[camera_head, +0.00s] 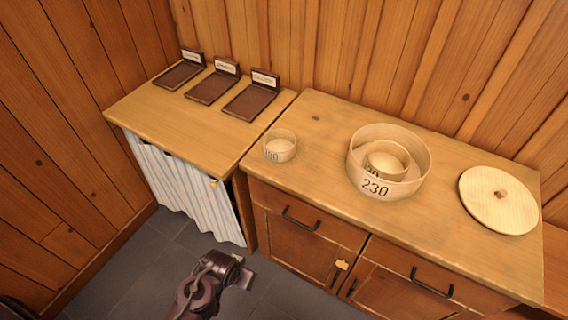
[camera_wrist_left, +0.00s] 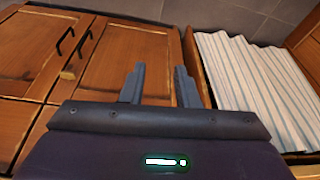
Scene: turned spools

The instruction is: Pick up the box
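In the head view, a large round wooden box (camera_head: 358,172) marked 230 stands open on the right cabinet top. A smaller round box (camera_head: 384,149) sits inside it, its number partly hidden by the large rim. A small round box (camera_head: 280,147), its marking only partly legible, stands apart near the cabinet's left end. A round lid with a knob (camera_head: 499,200) lies at the right. My left gripper (camera_head: 248,272) is low in front of the cabinet, away from the boxes. In the left wrist view its fingers (camera_wrist_left: 160,85) are apart with nothing between them. My right gripper is not seen.
Three dark trays with label cards, including the nearest tray (camera_head: 250,102), sit on the left table (camera_head: 150,112). A striped curtain (camera_head: 185,190) hangs below it. The cabinet (camera_head: 305,240) has doors and black handles. Wooden walls close in the back and left.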

